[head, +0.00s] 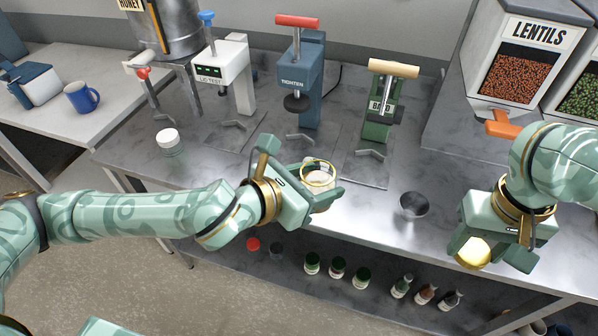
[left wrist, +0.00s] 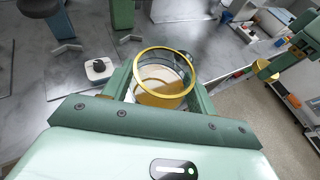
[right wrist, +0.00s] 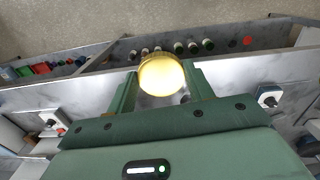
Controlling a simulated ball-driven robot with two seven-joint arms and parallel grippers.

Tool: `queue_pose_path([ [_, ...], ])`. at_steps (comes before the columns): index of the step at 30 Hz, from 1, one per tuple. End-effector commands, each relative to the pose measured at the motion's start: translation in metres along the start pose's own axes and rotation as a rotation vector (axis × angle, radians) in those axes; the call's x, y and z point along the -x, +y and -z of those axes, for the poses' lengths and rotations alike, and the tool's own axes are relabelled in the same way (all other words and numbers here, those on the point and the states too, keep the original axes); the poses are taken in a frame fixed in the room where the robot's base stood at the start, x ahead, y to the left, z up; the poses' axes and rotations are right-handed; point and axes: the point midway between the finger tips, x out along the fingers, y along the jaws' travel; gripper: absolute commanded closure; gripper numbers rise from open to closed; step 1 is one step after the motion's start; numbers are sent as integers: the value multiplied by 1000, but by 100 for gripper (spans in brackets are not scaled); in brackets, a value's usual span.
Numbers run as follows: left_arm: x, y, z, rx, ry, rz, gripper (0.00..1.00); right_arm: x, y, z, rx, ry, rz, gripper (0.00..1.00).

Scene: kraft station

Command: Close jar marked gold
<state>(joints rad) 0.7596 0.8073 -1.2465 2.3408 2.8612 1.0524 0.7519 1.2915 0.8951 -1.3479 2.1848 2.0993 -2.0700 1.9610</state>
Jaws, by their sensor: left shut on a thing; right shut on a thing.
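A clear jar (head: 318,180) with a gold band around its open mouth is held in my left gripper (head: 322,198), above the front of the steel bench. In the left wrist view the jar (left wrist: 163,80) sits between the two fingers, with pale tan contents inside. My right gripper (head: 470,258) is shut on a gold lid (head: 473,253), out past the bench's front edge at the right. The lid (right wrist: 162,75) also shows between the fingers in the right wrist view. Jar and lid are well apart.
A blue TIGHTEN press (head: 309,85), a white tester (head: 228,65) and a green press (head: 378,125) stand behind. A white-lidded jar (head: 169,141) stands at left. Several small jars (head: 337,268) line the lower shelf.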

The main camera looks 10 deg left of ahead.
Motion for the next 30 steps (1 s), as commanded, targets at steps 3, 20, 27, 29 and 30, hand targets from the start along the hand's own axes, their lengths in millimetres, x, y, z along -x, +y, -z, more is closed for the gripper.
queue_pose_path([
  [3,-4,-5,-1,-19,0,28,83,0,0,0,0,0,0,73],
  [20,-6,-9,2,-25,9,53,83,1,0,0,0,1,0,73],
  [27,-6,-9,2,-25,8,53,83,26,-28,15,66,10,2,73],
  [29,-6,-9,1,-26,8,53,83,37,-44,22,97,13,2,73],
  [30,-6,-9,1,-26,8,53,83,44,-57,27,116,13,1,73],
])
